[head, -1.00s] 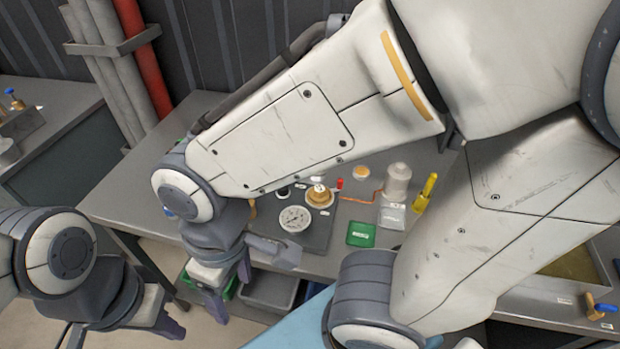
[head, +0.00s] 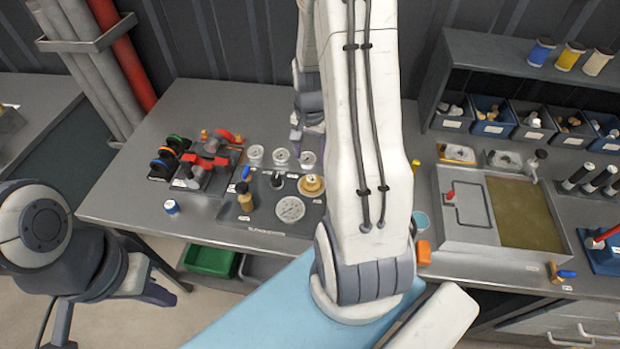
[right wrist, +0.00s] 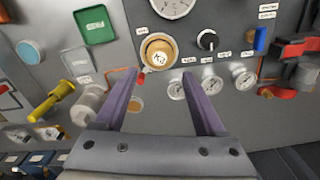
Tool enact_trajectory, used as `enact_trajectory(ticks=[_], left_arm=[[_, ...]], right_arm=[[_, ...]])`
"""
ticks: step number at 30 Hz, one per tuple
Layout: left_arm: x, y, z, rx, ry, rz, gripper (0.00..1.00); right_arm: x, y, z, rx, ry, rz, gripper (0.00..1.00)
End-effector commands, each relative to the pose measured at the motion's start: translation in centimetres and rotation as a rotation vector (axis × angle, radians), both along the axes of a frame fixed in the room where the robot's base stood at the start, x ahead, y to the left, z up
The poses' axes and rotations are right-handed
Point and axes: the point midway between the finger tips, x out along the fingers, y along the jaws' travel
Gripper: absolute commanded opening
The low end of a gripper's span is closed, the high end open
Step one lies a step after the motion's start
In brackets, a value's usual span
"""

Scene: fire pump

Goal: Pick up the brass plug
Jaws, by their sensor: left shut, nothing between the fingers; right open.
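A round brass piece (head: 311,185), which looks like the brass plug, sits on the dark board on the workbench. In the right wrist view the brass piece (right wrist: 158,50) shows a dark mark on its pale centre and lies just beyond the fingertips, roughly centred between them. My right gripper (head: 306,132) is over the back of the bench, behind the brass piece. Its purple fingers (right wrist: 157,76) are open and empty. My left gripper (head: 163,296) is shut and empty, low in front of the bench at left.
Gauges (head: 281,157) stand close behind the brass piece, and a larger gauge (head: 290,209) lies in front of it. A brass valve with blue handle (head: 245,200) and red fittings (head: 215,145) are to its left. A sink tray (head: 465,245) is at right.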

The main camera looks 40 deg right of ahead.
Motion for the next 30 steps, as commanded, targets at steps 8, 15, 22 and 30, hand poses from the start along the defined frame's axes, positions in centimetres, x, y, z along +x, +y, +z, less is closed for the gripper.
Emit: enact_trajectory(ticks=[8, 15, 22, 30], left_arm=[[0.0, 0.0, 0.8, 0.0, 0.0, -0.002, 0.0], [0.0, 0.0, 1.5, 0.0, 0.0, -0.003, 0.0], [0.0, 0.0, 2.9, 0.0, 0.0, -0.005, 0.0], [0.0, 0.0, 3.1, 0.0, -0.001, -0.006, 0.0]], right_arm=[[0.0, 0.2, -3.8, 0.003, 0.004, 0.003, 0.72], [0.0, 0.1, -5.2, 0.002, 0.004, 0.004, 0.72], [0.1, -0.2, -8.1, 0.003, 0.005, 0.004, 0.72], [0.2, -0.2, -9.6, 0.001, 0.0, 0.005, 0.72]])
